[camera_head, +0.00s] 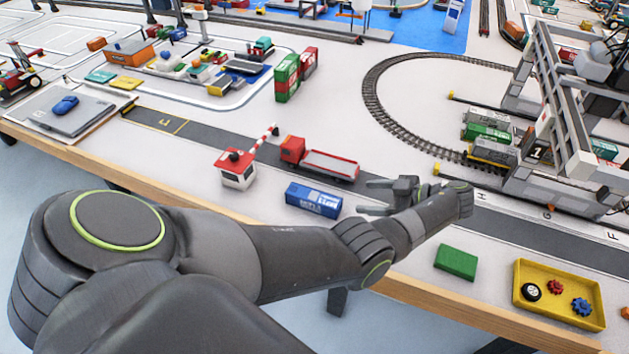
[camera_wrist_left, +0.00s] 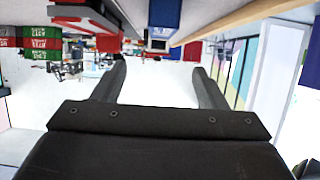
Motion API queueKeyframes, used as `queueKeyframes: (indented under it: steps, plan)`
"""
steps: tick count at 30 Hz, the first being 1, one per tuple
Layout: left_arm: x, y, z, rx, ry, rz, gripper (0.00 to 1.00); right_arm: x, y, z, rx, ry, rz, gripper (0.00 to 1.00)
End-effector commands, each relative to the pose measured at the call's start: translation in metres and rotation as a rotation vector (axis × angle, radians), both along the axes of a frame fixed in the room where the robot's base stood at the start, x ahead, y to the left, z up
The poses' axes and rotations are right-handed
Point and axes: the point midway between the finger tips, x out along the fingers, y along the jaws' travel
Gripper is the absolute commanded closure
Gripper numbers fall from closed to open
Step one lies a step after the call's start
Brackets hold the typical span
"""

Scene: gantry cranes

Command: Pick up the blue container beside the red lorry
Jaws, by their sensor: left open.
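The blue container (camera_head: 313,200), with white lettering, lies on the table in front of the red lorry (camera_head: 322,163), apart from it. The lorry has a red cab and an empty-looking pale bed. My left gripper (camera_head: 368,197) is open, just right of the container, with its fingers pointing left towards the container's right end. In the left wrist view, which looks upside down, the open fingers (camera_wrist_left: 158,76) have nothing between them. The blue container (camera_wrist_left: 165,14) shows at the top, cut off by the frame. My right gripper is not in view.
A red-and-white gatehouse (camera_head: 236,170) with a raised barrier stands left of the lorry. A green block (camera_head: 456,262) and a yellow tray (camera_head: 517,291) lie at the right. A gantry crane (camera_head: 550,90) stands behind them. The wooden table edge (camera_head: 190,190) runs close in front.

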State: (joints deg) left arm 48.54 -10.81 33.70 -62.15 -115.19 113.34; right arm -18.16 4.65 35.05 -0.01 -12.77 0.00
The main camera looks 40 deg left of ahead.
Motion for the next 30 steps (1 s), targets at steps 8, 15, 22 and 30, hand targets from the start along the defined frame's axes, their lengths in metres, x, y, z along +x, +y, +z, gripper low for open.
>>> queueKeyframes:
  steps: [8,15,22,30]
  plan:
    - [-0.007,0.029,-0.017,0.001,-0.002,0.002,0.34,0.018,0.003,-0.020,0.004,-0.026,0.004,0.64]
    - [-0.013,0.055,-0.029,0.001,-0.002,0.002,0.34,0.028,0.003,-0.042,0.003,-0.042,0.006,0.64]
    - [-0.018,0.076,-0.037,0.002,-0.002,0.002,0.34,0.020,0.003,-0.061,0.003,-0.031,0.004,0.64]
    - [-0.021,0.085,-0.040,0.001,-0.001,0.000,0.34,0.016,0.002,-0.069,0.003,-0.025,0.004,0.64]
